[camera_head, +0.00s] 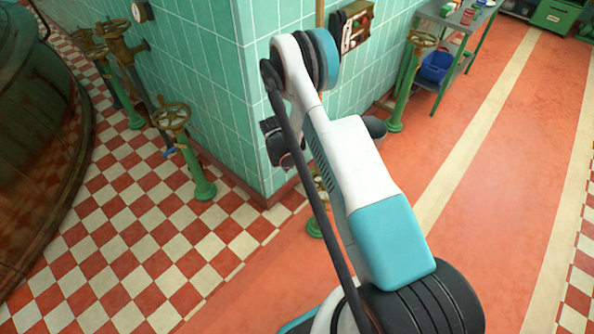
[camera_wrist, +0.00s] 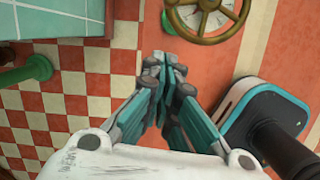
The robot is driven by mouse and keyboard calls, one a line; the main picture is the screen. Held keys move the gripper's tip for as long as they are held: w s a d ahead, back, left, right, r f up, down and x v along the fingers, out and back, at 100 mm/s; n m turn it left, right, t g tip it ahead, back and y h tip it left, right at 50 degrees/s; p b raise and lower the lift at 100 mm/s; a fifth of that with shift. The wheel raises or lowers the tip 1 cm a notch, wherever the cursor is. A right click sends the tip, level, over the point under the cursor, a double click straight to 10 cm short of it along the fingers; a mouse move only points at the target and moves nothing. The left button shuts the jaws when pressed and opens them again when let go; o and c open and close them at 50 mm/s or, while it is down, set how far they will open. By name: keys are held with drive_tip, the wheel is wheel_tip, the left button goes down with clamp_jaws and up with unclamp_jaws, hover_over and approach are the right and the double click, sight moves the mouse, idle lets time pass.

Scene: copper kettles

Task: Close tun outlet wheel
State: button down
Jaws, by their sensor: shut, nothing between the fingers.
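Several brass handwheels stand on green posts, and I cannot tell which is the tun outlet wheel. In the head view, one wheel (camera_head: 173,117) is left of the tiled pillar, near the large dark vessel (camera_head: 35,130). Another wheel (camera_head: 420,40) stands right of the pillar. A further post's green base (camera_head: 315,228) shows below my arm, its top mostly hidden. In the wrist view, a brass wheel (camera_wrist: 205,38) sits over a pale dial plate at the top edge, partly cut off. My gripper (camera_wrist: 166,62) is shut and empty, its tips below and left of that wheel, apart from it in the picture.
The green-tiled pillar (camera_head: 215,75) stands close behind my arm. More brass valves (camera_head: 112,32) stand at the back left. A metal shelf (camera_head: 450,22) with a blue bin (camera_head: 436,67) is at upper right. The red floor (camera_head: 490,170) on the right is open.

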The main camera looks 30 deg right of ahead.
drive_tip(key=w+d+f+b, duration=0.1)
drive_tip(key=d+f+b, duration=0.4)
drive_tip(key=f, duration=0.5)
drive_tip(key=shift+w+d+f, duration=0.15)
drive_tip(key=shift+d, duration=0.35)
drive_tip(key=shift+w+d, duration=0.5)
drive_tip(key=shift+d, duration=0.2)
